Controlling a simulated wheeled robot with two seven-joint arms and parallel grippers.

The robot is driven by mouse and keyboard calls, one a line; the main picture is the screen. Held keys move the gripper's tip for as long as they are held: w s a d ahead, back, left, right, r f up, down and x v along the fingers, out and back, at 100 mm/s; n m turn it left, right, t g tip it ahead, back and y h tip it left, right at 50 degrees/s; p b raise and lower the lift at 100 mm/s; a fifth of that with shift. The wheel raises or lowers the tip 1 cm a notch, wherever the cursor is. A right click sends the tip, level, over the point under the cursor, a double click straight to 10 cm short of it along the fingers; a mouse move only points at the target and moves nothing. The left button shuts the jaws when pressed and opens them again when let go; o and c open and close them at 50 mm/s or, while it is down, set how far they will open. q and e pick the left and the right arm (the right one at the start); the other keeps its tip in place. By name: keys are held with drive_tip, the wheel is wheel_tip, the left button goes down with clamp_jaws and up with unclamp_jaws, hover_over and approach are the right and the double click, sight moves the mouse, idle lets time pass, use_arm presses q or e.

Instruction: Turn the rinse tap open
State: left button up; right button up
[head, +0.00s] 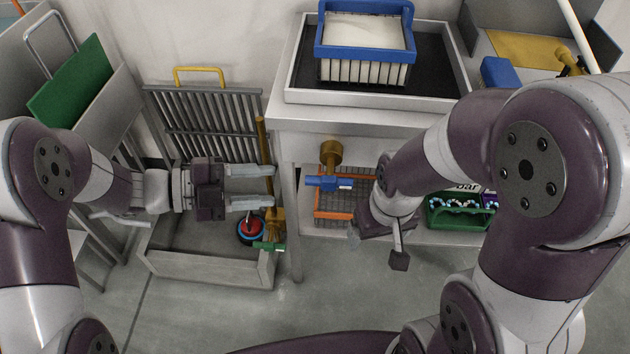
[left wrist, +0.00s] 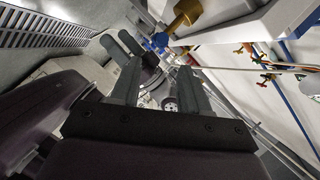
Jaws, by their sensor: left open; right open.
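A brass tap with a blue lever (head: 329,183) sticks out below the front of the white bench. The same brass body (left wrist: 187,14) and blue lever (left wrist: 160,40) show at the top of the left wrist view. A second brass tap with a green lever (head: 270,247) sits lower, at the right of the floor basin. I cannot tell from labels which one is the rinse tap. My left gripper (head: 268,187) is open and empty, pointing right, left of the blue lever and apart from it. My right gripper (head: 376,247) is open and empty, right of and below that tap.
A blue-framed basket (head: 362,38) stands in a tray on the bench. A slatted rack (head: 215,120) with a yellow handle stands behind the floor basin (head: 205,268). A red and blue round part (head: 250,230) lies beside the green-levered tap. A green crate (head: 450,217) sits on the lower shelf.

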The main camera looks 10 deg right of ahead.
sight(314, 183)
use_arm(q)
drive_tip(key=b+x, duration=0.3)
drive_tip(key=x, duration=0.8)
drive_tip(key=shift+d+f+b, duration=0.15)
drive_tip(key=shift+d+b, duration=0.1)
drive_tip(key=shift+b, duration=0.1)
drive_tip(key=shift+d, duration=0.5)
drive_tip(key=shift+c, duration=0.3)
clamp_jaws()
